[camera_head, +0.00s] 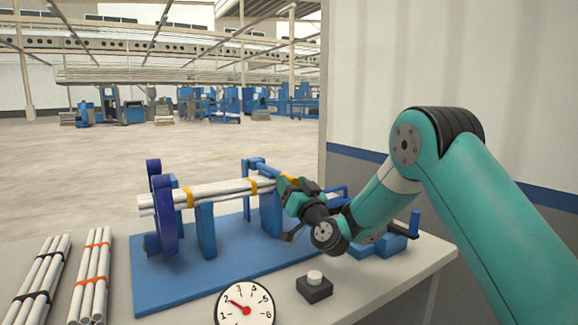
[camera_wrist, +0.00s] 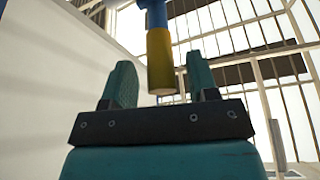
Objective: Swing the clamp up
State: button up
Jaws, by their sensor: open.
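The clamp (camera_head: 260,166) is a blue arm at the far end of the blue fixture, beside the white pipe bundle (camera_head: 215,189). Its yellow-tipped handle (camera_wrist: 160,60) hangs between my two teal fingers in the wrist view, with blue above the yellow part. My gripper (camera_wrist: 162,75) is open, one finger on each side of the handle, with gaps visible. In the head view my gripper (camera_head: 289,184) is at the right end of the pipes, by the yellow grip. The fingers are partly hidden there, and contact cannot be told.
The bundle with yellow bands rests on blue supports (camera_head: 206,232) on a blue base plate (camera_head: 190,280). Dark blue rings (camera_head: 164,212) surround its left end. Two more bundles (camera_head: 95,275) lie left.

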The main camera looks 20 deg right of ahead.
aim_at(271, 172)
jog(key=shift+p+x, duration=0.7)
jog(key=shift+x, duration=0.15)
jog(key=shift+w+r, duration=0.1)
jog(key=shift+w, duration=0.15)
grip_shut()
jog(key=shift+r+p, duration=0.1)
jog(key=shift+p, duration=0.35)
